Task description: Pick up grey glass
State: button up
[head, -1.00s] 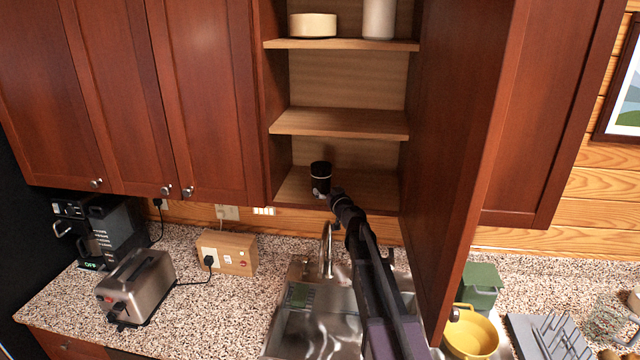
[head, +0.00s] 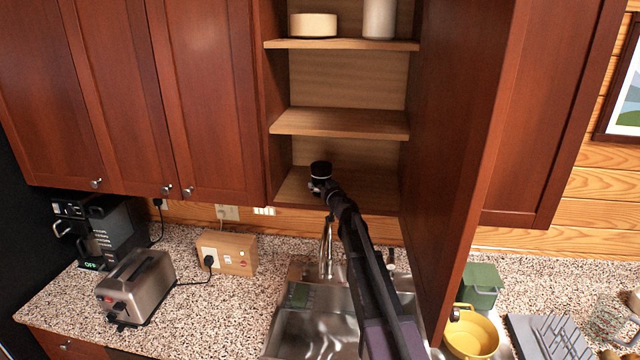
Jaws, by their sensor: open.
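No grey glass can be made out for certain in the head view. A pale grey-white cylinder (head: 380,18) stands on the upper shelf of the open cabinet, cut off by the top edge. A clear glass-like vessel (head: 606,322) sits on the counter at the far right. My arm reaches up from the bottom into the cabinet's lowest compartment. Its dark wrist end is in front of the bottom shelf (head: 375,186). The gripper fingers do not show; the wrist hides them and part of the compartment behind.
The open cabinet door (head: 470,150) hangs close to my arm's right. A middle shelf (head: 340,122) is above the wrist. Below are a sink (head: 310,335) and a faucet (head: 327,245).

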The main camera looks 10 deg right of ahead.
jog(key=c, duration=0.8)
jog(key=shift+r+p, duration=0.35)
jog(key=shift+p, duration=0.05)
jog(key=v, duration=1.8)
jog(key=shift+a+f, duration=0.1)
